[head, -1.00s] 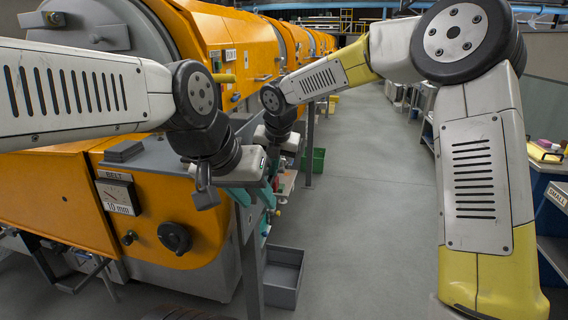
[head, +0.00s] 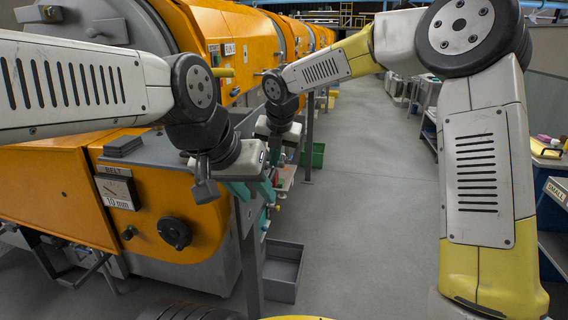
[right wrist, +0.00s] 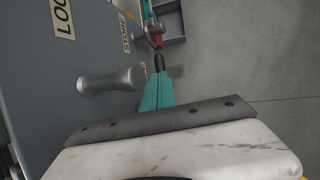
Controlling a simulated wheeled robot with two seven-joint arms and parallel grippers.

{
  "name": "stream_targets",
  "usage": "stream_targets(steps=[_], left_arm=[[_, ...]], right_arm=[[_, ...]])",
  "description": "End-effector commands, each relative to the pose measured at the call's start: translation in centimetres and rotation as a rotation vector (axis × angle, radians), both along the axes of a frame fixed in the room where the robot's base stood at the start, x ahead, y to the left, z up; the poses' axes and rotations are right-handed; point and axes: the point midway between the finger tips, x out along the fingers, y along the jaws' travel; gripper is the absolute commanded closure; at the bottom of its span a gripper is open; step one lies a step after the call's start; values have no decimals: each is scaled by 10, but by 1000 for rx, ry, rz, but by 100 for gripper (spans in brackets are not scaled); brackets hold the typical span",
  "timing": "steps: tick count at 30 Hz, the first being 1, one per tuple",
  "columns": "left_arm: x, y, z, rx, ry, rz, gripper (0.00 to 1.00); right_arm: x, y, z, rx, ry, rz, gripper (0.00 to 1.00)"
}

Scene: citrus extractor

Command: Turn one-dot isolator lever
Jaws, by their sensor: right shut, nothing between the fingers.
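My left gripper (head: 252,189) is the lower one in the head view, beside the machine's grey side panel. Its two teal fingers show apart, with nothing visible between them. My right gripper is just beyond it; its pale body (head: 284,131) shows, but its fingers are mostly hidden in the head view. In the right wrist view its teal fingers (right wrist: 160,66) are shut and empty, with dark tips. A metal fitting with a red part (right wrist: 155,42) is just beyond the tips. I cannot make out any dot mark.
An orange machine (head: 170,195) with a black knob (head: 174,233) fills the left. A grey bin (head: 283,272) stands on the floor below the grippers, and a green bin (head: 314,155) farther back. The aisle floor (head: 370,200) is clear. A panel (right wrist: 30,90) carries partly visible labels.

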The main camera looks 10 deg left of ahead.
Motion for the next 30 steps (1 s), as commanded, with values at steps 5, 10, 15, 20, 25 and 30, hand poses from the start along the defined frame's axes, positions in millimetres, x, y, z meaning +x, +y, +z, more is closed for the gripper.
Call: stream_targets(steps=[5, 10, 15, 20, 25, 30], left_arm=[[0, 0, 0, 0, 0, 0, 64], [0, 0, 0, 0, 0, 0, 64], [0, 0, 0, 0, 0, 0, 64], [0, 0, 0, 0, 0, 0, 64], [0, 0, 0, 0, 0, 0, 64], [0, 0, 0, 0, 0, 0, 64]], right_arm=[[-11, -6, 30, 2, -3, -1, 100], [-17, -10, 42, 5, 7, -10, 100], [-25, -31, 29, 79, 151, -154, 100], [-39, -59, 11, 273, 452, -478, 100], [-38, -76, 19, 543, 768, -833, 100], [-17, -91, 43, 793, 991, -1084, 100]])
